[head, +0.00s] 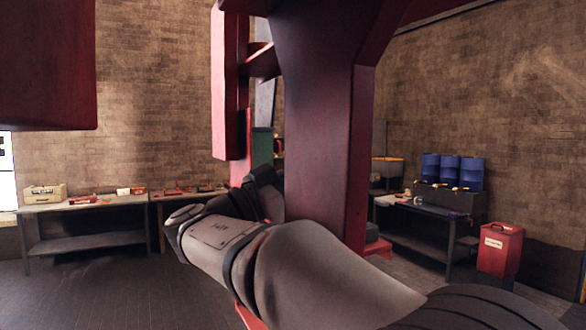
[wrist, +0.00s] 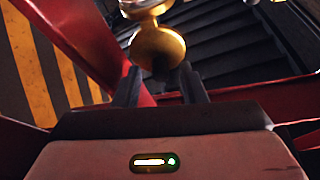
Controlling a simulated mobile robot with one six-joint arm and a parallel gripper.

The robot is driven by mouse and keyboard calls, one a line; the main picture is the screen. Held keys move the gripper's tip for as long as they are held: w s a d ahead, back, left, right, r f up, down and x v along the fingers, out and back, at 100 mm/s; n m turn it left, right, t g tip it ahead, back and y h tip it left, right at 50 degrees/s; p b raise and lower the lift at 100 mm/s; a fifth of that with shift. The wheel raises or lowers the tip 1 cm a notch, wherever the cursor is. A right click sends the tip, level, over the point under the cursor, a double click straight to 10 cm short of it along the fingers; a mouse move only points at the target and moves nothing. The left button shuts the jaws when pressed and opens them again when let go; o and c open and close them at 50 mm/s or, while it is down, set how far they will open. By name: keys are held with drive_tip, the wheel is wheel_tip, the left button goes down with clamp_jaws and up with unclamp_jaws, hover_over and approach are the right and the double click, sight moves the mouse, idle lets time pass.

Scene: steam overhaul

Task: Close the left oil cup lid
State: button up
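A brass oil cup (wrist: 145,6) shows at the top edge of the wrist view, partly cut off. A round, shiny brass piece (wrist: 157,46), which looks like its lid, hangs out from it towards me. My gripper (wrist: 160,72) has its two dark fingers apart, one at each side of the brass disc's near edge. I cannot tell whether they touch it. In the head view my own arm and a red post hide the gripper, and no oil cup shows there.
A thick red post (head: 325,130) stands close before me, with my arm across it. Red beams (wrist: 75,40) flank the gripper. Dark steps (wrist: 235,45) lie beyond the cup. Workbenches (head: 85,205), blue drums (head: 450,170) and a red bin (head: 500,250) stand further off.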

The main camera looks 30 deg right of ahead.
sight(325, 161)
clamp_jaws()
idle(0.3)
drive_tip(key=shift+d+r+y+b, duration=0.1)
drive_tip(key=shift+y+b, duration=0.4)
drive_tip(key=shift+b, duration=0.1)
idle(0.4)
drive_tip(key=shift+d+r+y+b, duration=0.2)
drive_tip(key=shift+d+y+b, duration=0.05)
drive_tip(key=shift+y+b, duration=0.35)
drive_tip(key=shift+d+r+y, duration=0.25)
drive_tip(key=shift+y, duration=0.35)
drive_tip(key=shift+d+r+y, duration=0.25)
drive_tip(key=shift+y, duration=0.35)
drive_tip(key=y, duration=0.1)
drive_tip(key=d+y, duration=0.1)
drive_tip(key=shift+w+d+r+y, duration=0.1)
drive_tip(key=shift+d+r+y, duration=0.05)
drive_tip(key=shift+r+y, duration=0.25)
drive_tip(key=shift+d+y+p, duration=0.35)
drive_tip(key=shift+y+p, duration=0.2)
drive_tip(key=shift+y, duration=0.15)
drive_tip(key=shift+f, duration=0.1)
